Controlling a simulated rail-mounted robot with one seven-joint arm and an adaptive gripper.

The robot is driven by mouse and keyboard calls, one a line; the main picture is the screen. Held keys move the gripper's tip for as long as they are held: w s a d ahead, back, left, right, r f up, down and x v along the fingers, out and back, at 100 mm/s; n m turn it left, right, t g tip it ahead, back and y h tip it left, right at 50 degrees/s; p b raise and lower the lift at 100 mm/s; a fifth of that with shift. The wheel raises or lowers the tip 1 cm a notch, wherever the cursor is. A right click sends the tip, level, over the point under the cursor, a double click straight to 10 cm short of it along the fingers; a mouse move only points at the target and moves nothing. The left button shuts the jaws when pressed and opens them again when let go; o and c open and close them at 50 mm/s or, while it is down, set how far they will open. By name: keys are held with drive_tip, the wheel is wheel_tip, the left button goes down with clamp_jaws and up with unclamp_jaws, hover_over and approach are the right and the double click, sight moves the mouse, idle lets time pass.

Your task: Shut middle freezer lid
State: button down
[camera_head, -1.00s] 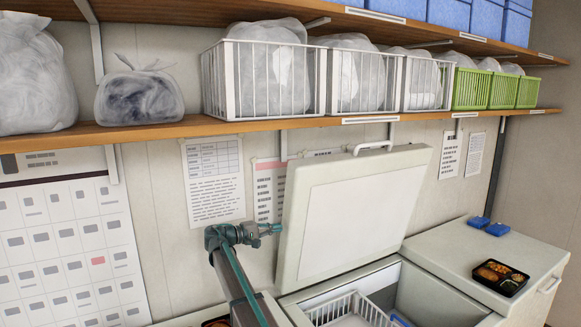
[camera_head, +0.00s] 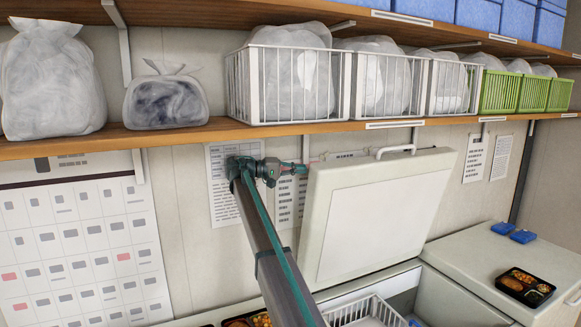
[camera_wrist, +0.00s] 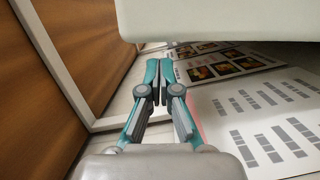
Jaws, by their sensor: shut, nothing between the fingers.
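The middle freezer's lid (camera_head: 385,222) is a white slab standing open and tilted back toward the wall, with a handle (camera_head: 396,150) on its top edge. The open freezer (camera_head: 455,296) below it shows a white wire basket (camera_head: 368,312) inside. My gripper (camera_head: 303,169) is shut and empty at the upper left of the lid, near the wall; whether it touches the lid cannot be told. In the wrist view my gripper (camera_wrist: 157,100) has its fingers together, and a white surface, likely the lid (camera_wrist: 215,18), hangs across the top.
A wooden shelf (camera_head: 200,136) with white baskets (camera_head: 288,85) and bags (camera_head: 52,80) runs above the lid. Printed sheets (camera_head: 222,205) hang behind my gripper. A closed freezer top (camera_head: 475,262) at right carries blue packs (camera_head: 522,236) and a bento tray (camera_head: 525,287).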

sight(310, 168)
drive_tip(key=p+x, duration=0.1)
drive_tip(key=x, duration=0.3)
drive_tip(key=shift+r, duration=0.15)
drive_tip(key=shift+w+d+p, duration=0.1)
drive_tip(key=shift+d+p, duration=0.25)
drive_tip(key=shift+d, duration=0.05)
drive_tip(key=shift+f, duration=0.2)
